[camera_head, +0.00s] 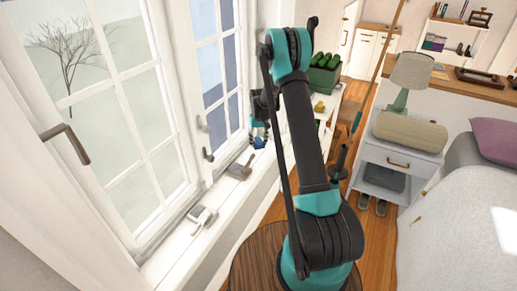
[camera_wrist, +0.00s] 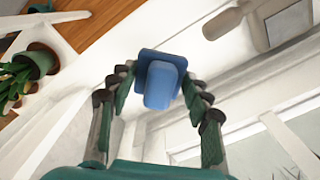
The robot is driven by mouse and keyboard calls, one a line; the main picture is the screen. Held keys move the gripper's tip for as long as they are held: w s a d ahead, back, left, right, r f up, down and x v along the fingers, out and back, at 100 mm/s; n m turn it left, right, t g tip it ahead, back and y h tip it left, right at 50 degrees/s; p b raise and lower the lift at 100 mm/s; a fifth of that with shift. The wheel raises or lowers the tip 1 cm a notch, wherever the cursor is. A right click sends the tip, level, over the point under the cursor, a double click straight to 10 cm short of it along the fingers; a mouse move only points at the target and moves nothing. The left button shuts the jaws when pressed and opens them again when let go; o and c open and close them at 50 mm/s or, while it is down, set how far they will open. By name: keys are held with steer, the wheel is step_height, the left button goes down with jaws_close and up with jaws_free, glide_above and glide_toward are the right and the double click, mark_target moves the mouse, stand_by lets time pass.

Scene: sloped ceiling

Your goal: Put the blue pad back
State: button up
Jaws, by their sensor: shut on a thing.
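The blue pad (camera_wrist: 162,84) is a small blue block with a wider, darker plate at one end. It sits between the fingers of my gripper (camera_wrist: 157,80) in the wrist view. Both fingers are closed in on its sides, and it is held above a white surface. In the head view my gripper (camera_head: 259,134) is beside the window, over the far part of the white sill (camera_head: 182,246), with a small patch of blue at its tip. The pad is mostly hidden there by the gripper.
A grey object (camera_head: 239,169) and a pale one (camera_head: 202,216) lie on the sill. Window handles (camera_head: 207,155) stick out nearby. A green crate of cucumbers (camera_head: 325,73) stands on white shelving to the right. A potted plant (camera_wrist: 36,64) shows in the wrist view.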

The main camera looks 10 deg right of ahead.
mark_target(258, 147)
steer(key=shift+f, duration=2.1)
steer(key=o, duration=1.1)
